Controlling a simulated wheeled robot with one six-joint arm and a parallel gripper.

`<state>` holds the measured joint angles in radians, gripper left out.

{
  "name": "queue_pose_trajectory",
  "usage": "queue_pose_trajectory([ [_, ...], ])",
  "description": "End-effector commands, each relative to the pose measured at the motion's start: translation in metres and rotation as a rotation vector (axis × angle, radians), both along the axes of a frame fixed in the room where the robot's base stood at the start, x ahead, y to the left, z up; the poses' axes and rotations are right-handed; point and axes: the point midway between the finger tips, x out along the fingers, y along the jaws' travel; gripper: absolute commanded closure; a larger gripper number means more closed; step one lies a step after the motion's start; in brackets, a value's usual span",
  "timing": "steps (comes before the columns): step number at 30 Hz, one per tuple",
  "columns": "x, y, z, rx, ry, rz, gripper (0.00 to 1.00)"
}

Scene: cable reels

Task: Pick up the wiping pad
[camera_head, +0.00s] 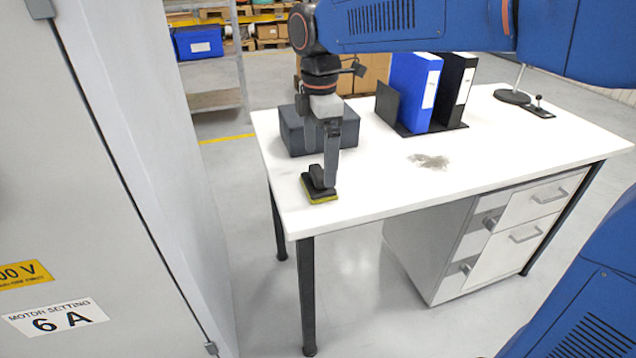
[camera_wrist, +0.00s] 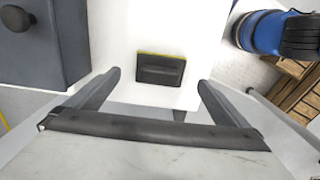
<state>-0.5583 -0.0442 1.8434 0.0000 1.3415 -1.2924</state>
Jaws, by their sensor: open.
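The wiping pad (camera_head: 318,196) is a black block with a yellow-green underside. It lies flat near the front left corner of the white desk top. It also shows in the wrist view (camera_wrist: 160,69), centred between the fingertips and beyond them. My gripper (camera_head: 331,183) points down right at the pad. In the wrist view its two fingers (camera_wrist: 159,80) are spread apart with nothing between them. In the head view a finger overlaps part of the pad, so I cannot tell whether they touch.
A dark box (camera_head: 292,132) stands just behind my gripper; its knob shows in the wrist view (camera_wrist: 15,18). Blue (camera_head: 413,90) and black binders (camera_head: 457,92) stand farther back. A grey smudge (camera_head: 428,161) marks the white desk (camera_head: 385,190). A grey cabinet (camera_head: 110,180) stands left of the desk.

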Motion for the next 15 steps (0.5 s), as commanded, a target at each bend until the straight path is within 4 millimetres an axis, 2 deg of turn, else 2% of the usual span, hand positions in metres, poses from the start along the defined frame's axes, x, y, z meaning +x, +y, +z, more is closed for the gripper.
queue_pose_trajectory([
  [7, -0.002, 0.003, -0.034, -0.002, 0.003, 0.000, 0.00],
  [15, -0.001, 0.003, -0.044, 0.000, 0.000, 0.000, 0.00],
])
